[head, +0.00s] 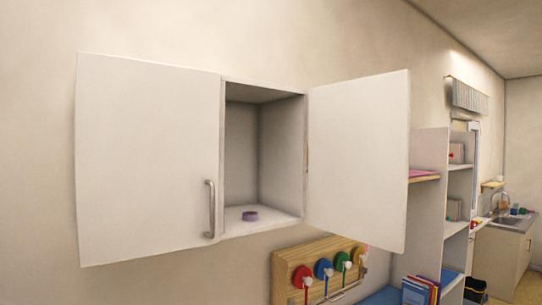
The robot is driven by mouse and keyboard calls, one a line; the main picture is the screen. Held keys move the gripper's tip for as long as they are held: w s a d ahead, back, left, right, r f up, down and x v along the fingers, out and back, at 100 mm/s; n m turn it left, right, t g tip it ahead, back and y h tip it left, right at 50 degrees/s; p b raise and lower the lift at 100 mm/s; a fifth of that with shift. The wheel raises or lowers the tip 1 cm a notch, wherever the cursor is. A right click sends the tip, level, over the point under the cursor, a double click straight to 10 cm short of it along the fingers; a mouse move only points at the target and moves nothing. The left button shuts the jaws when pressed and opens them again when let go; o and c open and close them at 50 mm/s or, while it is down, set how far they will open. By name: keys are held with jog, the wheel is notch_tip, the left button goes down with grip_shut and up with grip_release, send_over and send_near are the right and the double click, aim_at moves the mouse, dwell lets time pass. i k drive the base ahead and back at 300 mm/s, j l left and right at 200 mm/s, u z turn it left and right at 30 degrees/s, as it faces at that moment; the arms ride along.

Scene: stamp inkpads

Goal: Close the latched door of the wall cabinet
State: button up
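The white wall cabinet (272,188) hangs on the beige wall, left of centre in the head view. No handle or latch shows on that face. The right half of the interior is exposed. My gripper is not in view.
Below the cabinet is a wooden board (318,254) with red, blue, green and yellow discs. A white shelf unit (429,152) stands right of the open door, with books. A sink counter (503,226) is far right. The space before the cabinet looks clear.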

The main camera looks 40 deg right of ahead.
aim_at(359, 130)
jog(key=l+u, duration=0.15)
jog(key=l, duration=0.35)
jog(key=l+u, duration=0.15)
jog(key=l, duration=0.35)
jog(key=k+l+u, duration=0.1)
jog(key=l, duration=0.35)
jog(key=k+l+u, duration=0.15)
jog(key=l, duration=0.35)
jog(key=l+u, duration=0.15)
jog(key=l, duration=0.35)
jog(key=k+l, duration=0.15)
jog(key=l, duration=0.25)
jog(key=k+l, duration=0.1)
jog(key=l, duration=0.35)
